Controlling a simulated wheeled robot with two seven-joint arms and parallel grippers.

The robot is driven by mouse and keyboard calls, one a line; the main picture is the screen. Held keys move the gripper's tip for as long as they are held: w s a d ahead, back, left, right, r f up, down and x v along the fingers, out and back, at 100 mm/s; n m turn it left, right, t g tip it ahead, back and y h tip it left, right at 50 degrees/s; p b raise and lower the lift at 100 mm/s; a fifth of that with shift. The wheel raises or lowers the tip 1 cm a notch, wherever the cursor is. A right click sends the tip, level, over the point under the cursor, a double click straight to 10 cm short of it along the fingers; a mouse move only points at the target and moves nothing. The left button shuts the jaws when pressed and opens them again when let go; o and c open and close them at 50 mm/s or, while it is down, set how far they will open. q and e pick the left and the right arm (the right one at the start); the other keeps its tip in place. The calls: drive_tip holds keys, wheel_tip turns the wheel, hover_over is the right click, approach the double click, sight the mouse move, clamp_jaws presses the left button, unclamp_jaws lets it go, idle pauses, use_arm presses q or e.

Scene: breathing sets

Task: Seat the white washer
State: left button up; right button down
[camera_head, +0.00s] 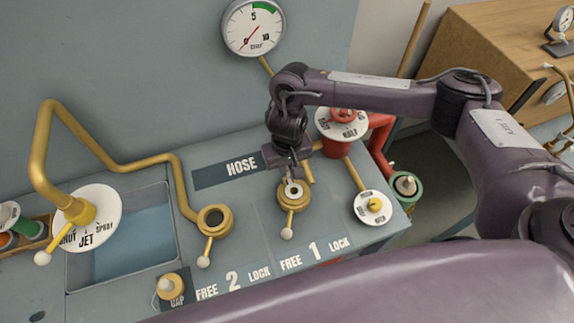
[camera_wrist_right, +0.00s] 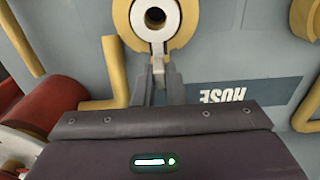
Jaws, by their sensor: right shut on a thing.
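The white washer (camera_head: 287,190) is at the brass socket (camera_head: 293,206) beside the label 1. My right gripper (camera_head: 289,173) is above it, shut on the washer's near rim. In the right wrist view the washer (camera_wrist_right: 173,25) shows as a white ring with a dark hole, inside the outline of the brass socket (camera_wrist_right: 121,28). The right gripper's fingers (camera_wrist_right: 158,63) reach its edge. I cannot tell whether the washer rests down in the socket or is slightly above it. My left gripper is not in view.
A second brass socket (camera_head: 214,220) with a bent pipe stands left. A brass cap (camera_head: 171,287) sits at the front edge. A gauge (camera_head: 253,27) is on the wall. A round white dial (camera_head: 370,207) and red valve (camera_head: 342,128) are to the right. A basin (camera_head: 135,245) lies left.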

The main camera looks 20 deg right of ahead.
drive_tip(key=shift+f, duration=0.95)
drive_tip(key=c, duration=1.4)
unclamp_jaws()
wheel_tip(320, 180, up, 8)
drive_tip(key=shift+f, duration=0.1)
drive_tip(key=shift+s+f, duration=0.1)
